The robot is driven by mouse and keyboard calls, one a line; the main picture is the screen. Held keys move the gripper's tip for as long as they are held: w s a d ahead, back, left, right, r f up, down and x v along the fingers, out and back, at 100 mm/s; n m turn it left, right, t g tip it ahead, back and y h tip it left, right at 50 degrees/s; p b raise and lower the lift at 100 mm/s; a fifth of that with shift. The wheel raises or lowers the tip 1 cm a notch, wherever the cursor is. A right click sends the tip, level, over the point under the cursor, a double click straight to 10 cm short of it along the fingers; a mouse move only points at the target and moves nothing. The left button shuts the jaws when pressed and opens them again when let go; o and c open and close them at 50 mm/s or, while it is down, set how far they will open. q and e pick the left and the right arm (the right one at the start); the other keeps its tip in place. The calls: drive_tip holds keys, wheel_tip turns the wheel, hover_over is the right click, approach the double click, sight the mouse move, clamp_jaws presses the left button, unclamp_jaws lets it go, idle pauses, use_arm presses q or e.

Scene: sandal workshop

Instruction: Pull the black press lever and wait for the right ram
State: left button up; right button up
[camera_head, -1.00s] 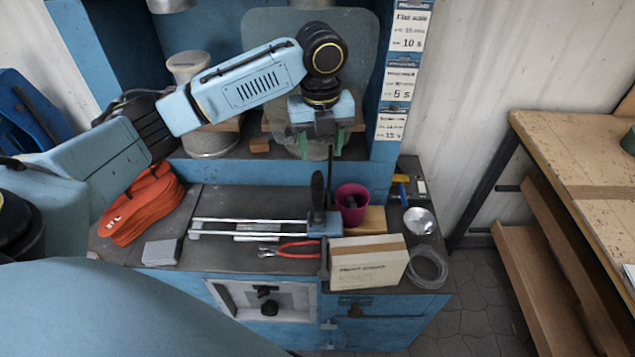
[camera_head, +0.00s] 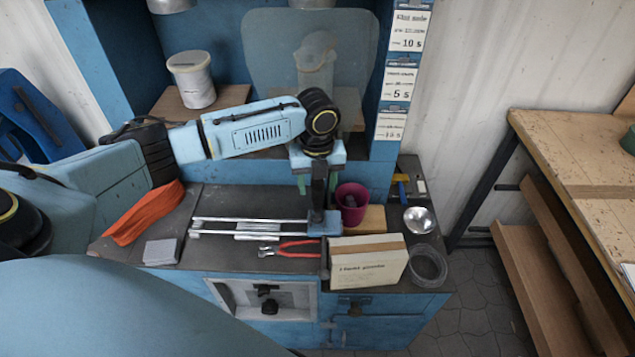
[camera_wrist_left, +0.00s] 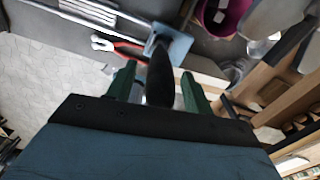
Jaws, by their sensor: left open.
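The black press lever (camera_head: 318,199) stands upright on a blue block (camera_head: 321,224) at the end of two metal rods on the bench. My left gripper (camera_head: 317,184) is open, pointing down over the lever. In the left wrist view the black handle (camera_wrist_left: 160,80) lies between the two green fingers of my left gripper (camera_wrist_left: 157,75), with gaps showing on both sides. The right ram (camera_head: 312,3) shows only its lower end at the top edge, above a foot-shaped last (camera_head: 315,72) behind a clear shield (camera_head: 262,45). My right gripper is out of view.
A magenta cup (camera_head: 352,213) stands close right of the lever. Red-handled pliers (camera_head: 297,244), a cardboard box (camera_head: 367,274) and a grey block (camera_head: 161,252) lie in front. An orange cloth (camera_head: 143,212) is at left. The left ram (camera_head: 172,5) hangs above a white canister (camera_head: 193,78).

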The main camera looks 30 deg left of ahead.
use_arm(q)
drive_tip(key=shift+f, duration=0.1)
clamp_jaws()
idle(0.3)
